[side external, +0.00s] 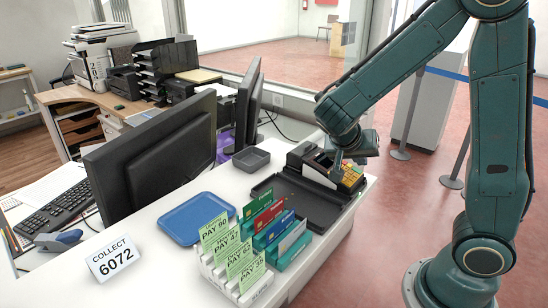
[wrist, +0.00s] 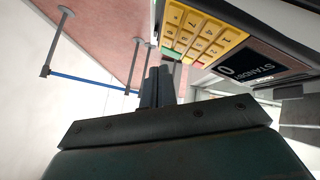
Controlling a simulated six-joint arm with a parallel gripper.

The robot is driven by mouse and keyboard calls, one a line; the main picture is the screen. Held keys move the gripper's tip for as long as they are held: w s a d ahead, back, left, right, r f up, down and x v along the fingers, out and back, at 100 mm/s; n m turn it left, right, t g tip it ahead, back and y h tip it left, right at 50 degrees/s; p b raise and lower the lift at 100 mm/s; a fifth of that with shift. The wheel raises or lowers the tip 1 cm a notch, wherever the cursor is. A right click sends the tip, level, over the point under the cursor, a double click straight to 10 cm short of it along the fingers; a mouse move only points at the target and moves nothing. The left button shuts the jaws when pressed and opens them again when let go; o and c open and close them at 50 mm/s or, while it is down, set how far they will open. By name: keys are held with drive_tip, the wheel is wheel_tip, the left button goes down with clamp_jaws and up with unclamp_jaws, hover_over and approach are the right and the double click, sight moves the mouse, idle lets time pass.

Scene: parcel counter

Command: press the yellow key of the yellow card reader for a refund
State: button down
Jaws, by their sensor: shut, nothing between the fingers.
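The yellow card reader (side external: 321,170) stands on the far right part of the counter. Its yellow keypad (wrist: 203,32) and dark screen (wrist: 250,68) show upside down in the wrist view; the screen reads STANDBY and 0. My gripper (side external: 338,160) is shut and empty, close over the reader. Its fingertips (wrist: 158,72) show beside the keypad; I cannot tell whether they touch anything.
A black tray (side external: 290,205) lies in front of the reader.

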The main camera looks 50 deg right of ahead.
sight(361, 177)
drive_tip(key=shift+w+f, duration=0.15)
drive_tip(key=shift+f, duration=0.55)
idle(1.0)
drive_tip(key=shift+r, duration=0.7)
drive_tip(key=shift+s+r, duration=0.1)
drive_tip(key=shift+s, duration=0.1)
drive_tip(key=shift+s+r, duration=0.25)
drive_tip(key=shift+r, duration=0.95)
drive_tip(key=shift+s+r, duration=0.25)
drive_tip(key=shift+r, duration=0.9)
drive_tip(key=s+a+r+n+t+y, duration=0.2)
drive_tip(key=s+a+n+t+y, duration=0.1)
drive_tip(key=a+n, duration=0.3)
drive_tip(key=s+a+r+n+t+y, duration=0.3)
drive_tip(key=s+a+n+y, duration=0.2)
drive_tip(key=s+a+n, duration=0.1)
drive_tip(key=shift+a+n+y, duration=0.3)
drive_tip(key=shift+a+n, duration=0.5)
drive_tip(key=shift+a, duration=0.2)
